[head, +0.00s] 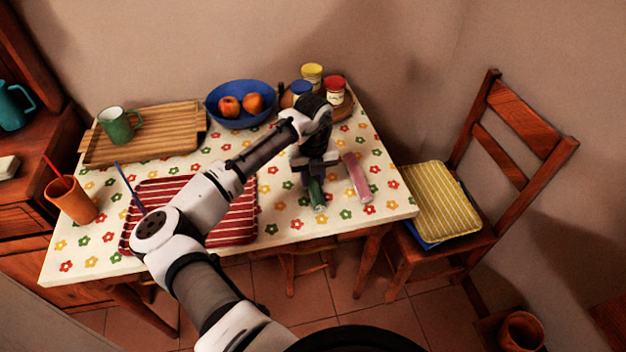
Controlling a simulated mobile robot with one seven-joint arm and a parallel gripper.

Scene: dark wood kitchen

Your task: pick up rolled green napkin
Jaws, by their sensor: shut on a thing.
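The rolled green napkin (317,194) lies near the front right part of the flowered table, pointing toward the front edge. My gripper (313,180) is over it from above, shut on its back part; the front end sticks out toward the table's edge. Whether the napkin touches the table or is slightly raised I cannot tell. A rolled pink napkin (357,178) lies just to the right, apart from the green one and close to my gripper.
A red striped mat (235,224) lies left, partly behind my arm. A blue bowl with fruit (240,104), a round tray with several jars (345,108) and a wooden tray with a green mug (120,125) stand behind. An orange cup (72,200) stands left. A chair (480,230) is right.

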